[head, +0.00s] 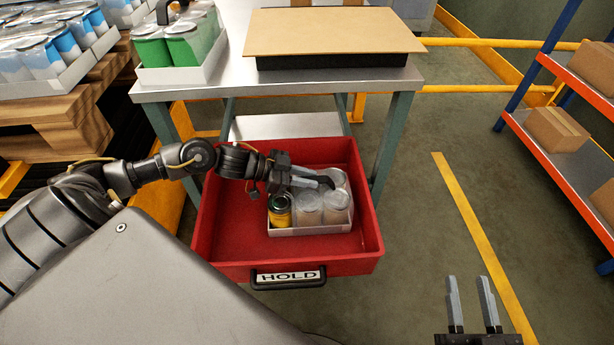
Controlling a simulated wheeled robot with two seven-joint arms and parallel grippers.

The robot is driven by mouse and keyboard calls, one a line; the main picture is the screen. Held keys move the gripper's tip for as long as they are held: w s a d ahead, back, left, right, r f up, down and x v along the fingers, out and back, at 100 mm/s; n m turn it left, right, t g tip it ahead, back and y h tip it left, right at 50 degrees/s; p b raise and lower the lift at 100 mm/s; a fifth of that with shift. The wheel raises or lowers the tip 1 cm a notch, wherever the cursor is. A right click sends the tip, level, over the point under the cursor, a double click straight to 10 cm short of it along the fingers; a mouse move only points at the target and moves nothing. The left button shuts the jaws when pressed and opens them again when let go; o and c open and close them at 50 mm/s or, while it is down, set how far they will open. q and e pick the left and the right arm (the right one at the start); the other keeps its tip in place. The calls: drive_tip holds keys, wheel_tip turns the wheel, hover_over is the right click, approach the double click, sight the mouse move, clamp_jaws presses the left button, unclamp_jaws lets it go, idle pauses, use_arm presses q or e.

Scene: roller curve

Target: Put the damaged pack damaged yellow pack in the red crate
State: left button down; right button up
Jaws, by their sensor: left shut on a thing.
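The damaged yellow pack (310,230) is a pale tray holding one yellow can (280,212) and several pale cans with clear tops. It sits low inside the red crate (205,238), right of its middle, and looks upright; I cannot tell whether it touches the crate floor. My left gripper (312,182) reaches in from the left over the crate and is shut on the pack at its far side; the arm and fingers hide part of the pack. My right gripper (471,290) is at the bottom right, open and empty, outside the crate.
The crate has a black front handle and a HOLD label (288,276). A metal table (235,60) stands behind, bearing a green can pack (170,48) and a cardboard-topped stack (330,32). Pallets stand left, a shelf (560,150) right. The floor right of the crate is clear.

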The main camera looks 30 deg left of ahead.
use_arm(q)
drive_tip(key=c, duration=1.3)
unclamp_jaws()
drive_tip(key=shift+s+a+r, duration=0.15)
drive_tip(key=shift+s+a, duration=0.05)
drive_tip(key=p+v, duration=0.1)
drive_tip(key=v, duration=0.5)
drive_tip(key=shift+s+a+r+p, duration=0.1)
drive_tip(key=shift+s+p, duration=0.1)
drive_tip(key=shift+p, duration=0.2)
drive_tip(key=shift+p+v, duration=0.9)
drive_tip(key=shift+v, duration=1.6)
use_arm(e)
drive_tip(key=s+d+f+m+g+h, duration=0.1)
drive_tip(key=d+f+m+g+h, duration=0.1)
drive_tip(key=d+f+g+h, duration=0.4)
drive_tip(key=shift+s+d+f+g, duration=0.35)
drive_tip(key=shift+d+f, duration=0.45)
drive_tip(key=shift+f, duration=1.9)
drive_tip(key=shift+w, duration=0.15)
